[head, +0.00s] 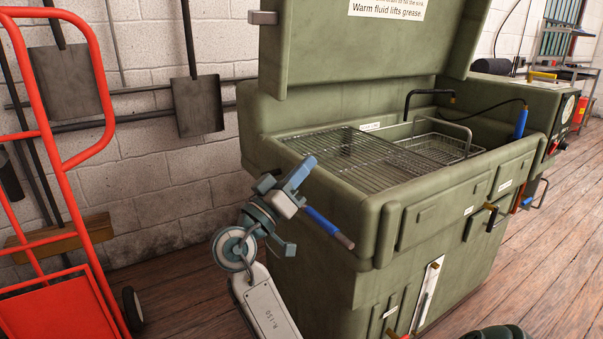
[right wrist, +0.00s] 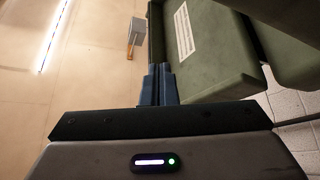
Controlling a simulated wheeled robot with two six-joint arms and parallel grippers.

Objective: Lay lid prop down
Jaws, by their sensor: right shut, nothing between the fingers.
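The lid prop (head: 328,227) shows as a rod with a blue sleeve and a bare metal end. It slopes down to the right across the near left side of the green washer; its other end is hidden behind my right gripper. My right gripper (head: 303,167) is shut and empty, just above and in front of the prop, and points up. I cannot tell whether it touches the prop. Its shut fingers show in the right wrist view (right wrist: 158,84). The washer lid (head: 350,50) stands raised, with a grey bracket (head: 263,18) on its left edge. My left gripper is out of view.
The green washer tank (head: 385,215) holds a wire rack (head: 350,160) and a basket (head: 440,148). A red hand truck (head: 88,160) stands at the left. Shovels (head: 197,107) hang on the wall. Open wooden floor (head: 180,275) lies between truck and washer.

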